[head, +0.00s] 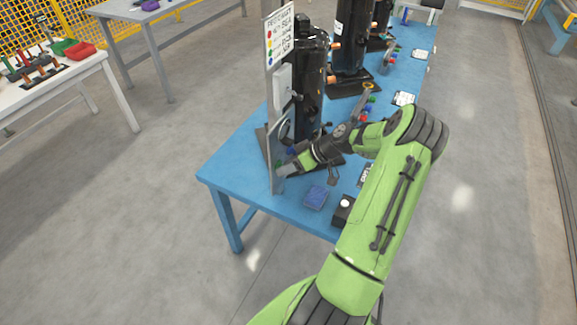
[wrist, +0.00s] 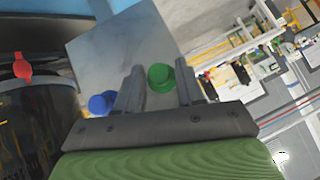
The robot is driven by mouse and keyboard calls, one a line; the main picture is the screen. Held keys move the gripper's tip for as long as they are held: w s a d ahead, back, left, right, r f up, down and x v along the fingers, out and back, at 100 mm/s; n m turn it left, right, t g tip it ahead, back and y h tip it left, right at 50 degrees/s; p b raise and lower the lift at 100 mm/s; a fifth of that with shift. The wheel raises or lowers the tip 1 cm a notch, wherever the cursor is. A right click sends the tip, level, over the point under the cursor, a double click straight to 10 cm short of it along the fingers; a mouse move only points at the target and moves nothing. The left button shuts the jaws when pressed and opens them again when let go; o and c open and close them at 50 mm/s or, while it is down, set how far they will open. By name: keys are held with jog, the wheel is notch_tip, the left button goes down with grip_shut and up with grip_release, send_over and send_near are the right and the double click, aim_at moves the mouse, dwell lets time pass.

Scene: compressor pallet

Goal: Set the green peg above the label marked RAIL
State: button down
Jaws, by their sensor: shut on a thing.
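The green peg (wrist: 160,77) shows its round head between the two fingers of my gripper (wrist: 158,84) in the wrist view. The gripper is shut on it, in front of a grey upright plate (wrist: 115,50). A blue peg (wrist: 101,103) is beside the left finger, apart from the green one. In the head view my gripper (head: 287,169) is at the plate's right face (head: 274,150), low at the table's near end. The green peg is small and partly hidden there. I cannot make out a label reading RAIL in either view.
A black compressor (head: 310,85) stands just behind the plate, with a red part (wrist: 22,66) close by. A sign with coloured dots (head: 280,35) rises above the plate. A blue box (head: 316,197) and a black button box (head: 343,208) sit on the blue table (head: 225,165).

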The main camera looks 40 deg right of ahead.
jog(key=shift+s+d, duration=0.1)
jog(key=shift+s, duration=0.05)
jog(key=shift+s+d+b, duration=0.1)
jog(key=shift+s+d, duration=0.2)
jog(key=shift+s, duration=0.6)
jog(key=shift+s+d+b, duration=0.1)
jog(key=shift+s+d, duration=0.25)
jog(key=shift+s, duration=0.6)
jog(key=shift+s+d+b, duration=0.1)
jog(key=shift+s+d, duration=0.2)
jog(key=shift+s, duration=0.6)
